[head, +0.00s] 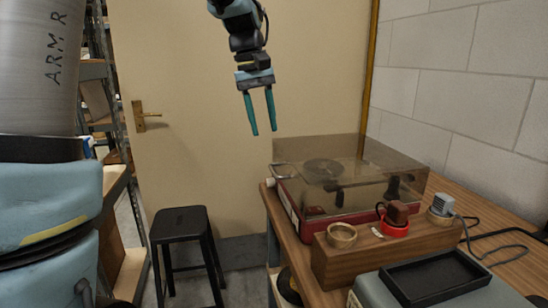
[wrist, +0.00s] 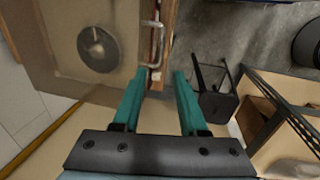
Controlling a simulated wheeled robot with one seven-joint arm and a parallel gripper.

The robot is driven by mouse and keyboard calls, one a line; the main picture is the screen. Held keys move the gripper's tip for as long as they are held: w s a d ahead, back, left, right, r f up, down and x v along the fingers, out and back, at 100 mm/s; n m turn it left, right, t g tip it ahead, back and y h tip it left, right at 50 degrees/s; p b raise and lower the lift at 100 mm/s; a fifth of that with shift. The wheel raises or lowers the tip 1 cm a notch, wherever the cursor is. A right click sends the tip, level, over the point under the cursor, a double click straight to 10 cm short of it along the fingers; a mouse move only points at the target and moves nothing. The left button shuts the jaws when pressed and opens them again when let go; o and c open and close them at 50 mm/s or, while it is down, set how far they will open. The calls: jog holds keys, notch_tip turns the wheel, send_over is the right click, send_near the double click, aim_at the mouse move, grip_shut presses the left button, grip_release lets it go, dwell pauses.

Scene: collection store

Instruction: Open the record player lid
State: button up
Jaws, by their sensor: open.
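The record player (head: 312,222) has a red base and stands on the wooden bench. Its smoky, see-through lid (head: 350,150) is down over it, and a round platter (head: 322,170) shows through. In the wrist view the lid (wrist: 55,75) fills the upper left, with the platter (wrist: 97,48) beneath. A metal handle (wrist: 151,42) runs along the lid's edge, above the gap between my fingers. My gripper (head: 263,131) is open and empty, fingers pointing down. In the head view it appears above and left of the lid, apart from it. Its teal fingers also show in the wrist view (wrist: 158,75).
A wooden block (head: 350,264) with a brass ring, red holder and grey object stands before the player. A black tray (head: 435,277) lies on a grey case nearer. A black stool (head: 182,222) stands left of the bench (head: 510,256). A block wall (head: 460,80) is at right.

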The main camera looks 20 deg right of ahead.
aim_at(272, 168)
jog(key=f, duration=0.3)
jog(key=d+f, duration=0.1)
jog(key=f, duration=0.5)
jog(key=shift+s+d+f+p, duration=0.1)
jog(key=shift+d+f+p, duration=0.15)
jog(key=shift+d+p, duration=0.1)
grip_shut()
dwell(0.9)
